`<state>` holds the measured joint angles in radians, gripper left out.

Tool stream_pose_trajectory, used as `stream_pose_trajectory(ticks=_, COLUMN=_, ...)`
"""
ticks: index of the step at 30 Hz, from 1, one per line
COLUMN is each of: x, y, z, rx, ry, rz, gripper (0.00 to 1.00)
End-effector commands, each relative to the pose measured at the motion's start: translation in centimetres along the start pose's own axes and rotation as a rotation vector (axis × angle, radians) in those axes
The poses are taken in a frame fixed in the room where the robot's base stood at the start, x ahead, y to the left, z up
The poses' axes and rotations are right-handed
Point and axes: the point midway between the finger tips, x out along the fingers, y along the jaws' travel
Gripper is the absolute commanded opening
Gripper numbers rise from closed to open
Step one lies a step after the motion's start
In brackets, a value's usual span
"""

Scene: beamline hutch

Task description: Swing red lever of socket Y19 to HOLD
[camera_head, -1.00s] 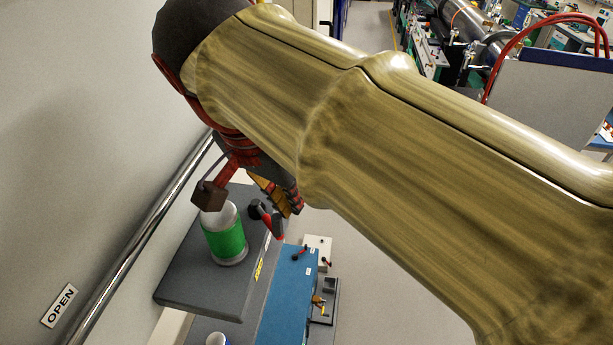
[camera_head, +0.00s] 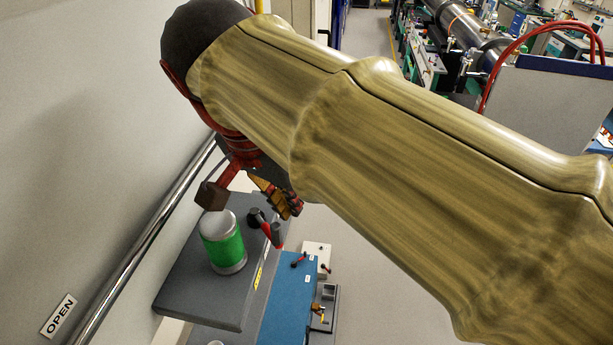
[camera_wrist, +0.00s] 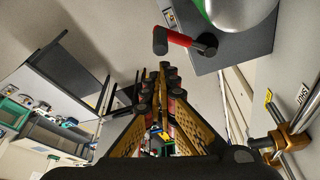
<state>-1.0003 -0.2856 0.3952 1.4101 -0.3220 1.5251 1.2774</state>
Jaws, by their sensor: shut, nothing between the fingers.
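A red lever (camera_head: 274,235) with a black pivot knob sits at the right edge of a grey shelf in the head view. It also shows in the wrist view, where the red lever (camera_wrist: 178,38) ends in a black tip at its left and joins a black pivot at its right. My gripper (camera_head: 293,206) is close to the lever, just above it in the head picture. In the wrist view my gripper (camera_wrist: 165,68) has its fingers together with nothing between them, and a gap shows between the fingertips and the lever. The Y19 and HOLD markings are not readable.
A green-banded white canister (camera_head: 223,243) stands on the grey shelf (camera_head: 195,300) beside the lever. A metal rail (camera_head: 150,240) runs along the wall at left. A blue box (camera_head: 290,290) with small levers beside it lies lower right. A brass clamp (camera_wrist: 280,140) shows in the wrist view.

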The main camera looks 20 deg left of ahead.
Motion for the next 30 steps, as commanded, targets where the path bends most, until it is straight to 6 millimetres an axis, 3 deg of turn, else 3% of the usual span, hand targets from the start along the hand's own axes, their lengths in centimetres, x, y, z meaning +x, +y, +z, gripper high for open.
stream_pose_trajectory(ticks=7, x=0.4, y=0.0, z=-1.1, rx=0.003, ry=0.0, rz=0.001, gripper=0.0)
stream_pose_trajectory(ticks=13, x=1.4, y=0.3, z=-4.1, rx=0.003, ry=-0.001, rz=0.002, gripper=0.0)
stream_pose_trajectory(ticks=24, x=-5.3, y=-0.4, z=-4.0, rx=-0.003, ry=0.0, rz=-0.003, gripper=0.0)
stream_pose_trajectory(ticks=30, x=-7.8, y=-0.5, z=-4.0, rx=-0.003, ry=0.0, rz=-0.001, gripper=0.0)
